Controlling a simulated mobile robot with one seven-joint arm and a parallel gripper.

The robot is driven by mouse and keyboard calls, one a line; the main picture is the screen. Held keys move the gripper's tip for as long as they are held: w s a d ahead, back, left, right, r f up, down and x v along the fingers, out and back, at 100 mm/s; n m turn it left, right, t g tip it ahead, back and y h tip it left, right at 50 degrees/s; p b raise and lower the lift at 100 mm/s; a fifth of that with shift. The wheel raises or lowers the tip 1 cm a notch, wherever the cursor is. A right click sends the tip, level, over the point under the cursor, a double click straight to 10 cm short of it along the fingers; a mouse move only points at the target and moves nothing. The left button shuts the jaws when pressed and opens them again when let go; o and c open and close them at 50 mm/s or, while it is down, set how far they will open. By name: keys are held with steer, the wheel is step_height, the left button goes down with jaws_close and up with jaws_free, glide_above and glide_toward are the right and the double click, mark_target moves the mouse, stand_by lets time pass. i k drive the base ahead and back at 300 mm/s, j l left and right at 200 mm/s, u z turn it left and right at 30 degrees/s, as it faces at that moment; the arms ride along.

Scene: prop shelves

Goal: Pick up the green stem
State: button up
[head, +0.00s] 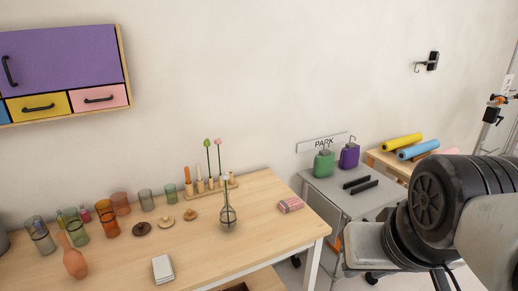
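A thin green stem with a green bud on top (208,157) stands upright at the back of the wooden table. Its lower end is at a wooden rack (232,182) by the wall. Close to its right stands a similar stem with a pink top (219,157). A clear round glass vase (228,217) with a narrow neck stands in front of the rack; whether a thin stem is inside it I cannot tell. My gripper is not in view; large dark and grey parts, likely my arm, fill the lower right, well apart from the stems.
The wooden table (195,240) also holds candle-like sticks in the rack, coloured glasses (108,221), a terracotta vase (73,262), white cards (163,268) and a pink striped block (290,205). A grey table (335,190) with green and purple canisters stands right. A cabinet (65,62) hangs upper left.

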mark_target(206, 144)
steer(key=u, duration=1.95)
steer(key=z, duration=1.15)
steer(key=i+l+u, duration=0.1)
steer(key=i+l, duration=0.15)
steer(key=i, duration=0.3)
steer(key=i+l+u, duration=0.15)
steer(key=i+l, duration=0.2)
steer(key=i, duration=0.15)
